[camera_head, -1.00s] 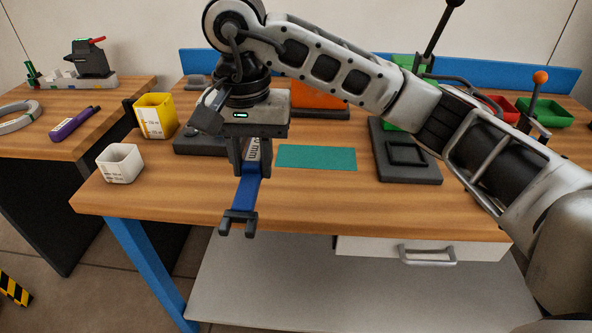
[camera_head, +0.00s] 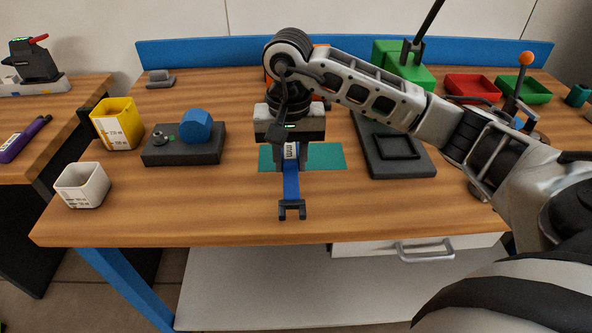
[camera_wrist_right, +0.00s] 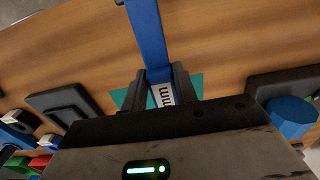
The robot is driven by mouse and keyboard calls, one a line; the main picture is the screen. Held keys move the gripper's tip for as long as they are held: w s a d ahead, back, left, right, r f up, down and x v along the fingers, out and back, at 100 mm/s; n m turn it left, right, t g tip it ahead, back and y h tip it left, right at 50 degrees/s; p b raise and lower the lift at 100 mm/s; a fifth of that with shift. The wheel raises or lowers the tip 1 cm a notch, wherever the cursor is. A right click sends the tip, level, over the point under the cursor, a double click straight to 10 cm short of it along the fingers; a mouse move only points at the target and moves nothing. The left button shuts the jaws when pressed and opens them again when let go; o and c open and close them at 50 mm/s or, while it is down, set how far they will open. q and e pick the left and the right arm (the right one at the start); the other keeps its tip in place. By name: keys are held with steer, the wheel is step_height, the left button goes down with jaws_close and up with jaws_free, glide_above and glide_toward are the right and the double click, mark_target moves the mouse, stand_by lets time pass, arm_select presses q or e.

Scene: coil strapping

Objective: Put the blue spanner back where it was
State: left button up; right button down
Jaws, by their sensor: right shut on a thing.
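The blue spanner (camera_head: 291,183) has a dark open-ended jaw and a white label with black lettering. My right gripper (camera_head: 290,165) is shut on it at the labelled part. The spanner's jaw end points toward the table's front edge. In the right wrist view the spanner (camera_wrist_right: 148,35) runs up from between the fingers of the gripper (camera_wrist_right: 158,88). The gripper is over the teal mat (camera_head: 328,157), which shows on both sides of it. I cannot tell whether the spanner touches the table. My left gripper is not in view.
A dark block with a blue round part (camera_head: 196,127) stands left of the mat. A dark tray (camera_head: 402,168) lies to its right. Yellow (camera_head: 118,125) and white (camera_head: 83,186) bins stand at the left. Red (camera_head: 472,88) and green (camera_head: 522,90) trays are at the back right. The front strip is clear.

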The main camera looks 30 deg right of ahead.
mark_target(296, 174)
steer(key=shift+d+f, duration=0.4)
steer(key=shift+f, duration=0.15)
steer(key=f+p, duration=0.1)
steer(key=f, duration=0.2)
steer(key=shift+d, duration=0.2)
steer(key=shift+f, duration=0.25)
steer(key=shift+f, duration=0.1)
steer(key=shift+f+b, duration=0.15)
steer(key=shift+b, duration=0.2)
steer(key=c, duration=1.1)
jaws_free()
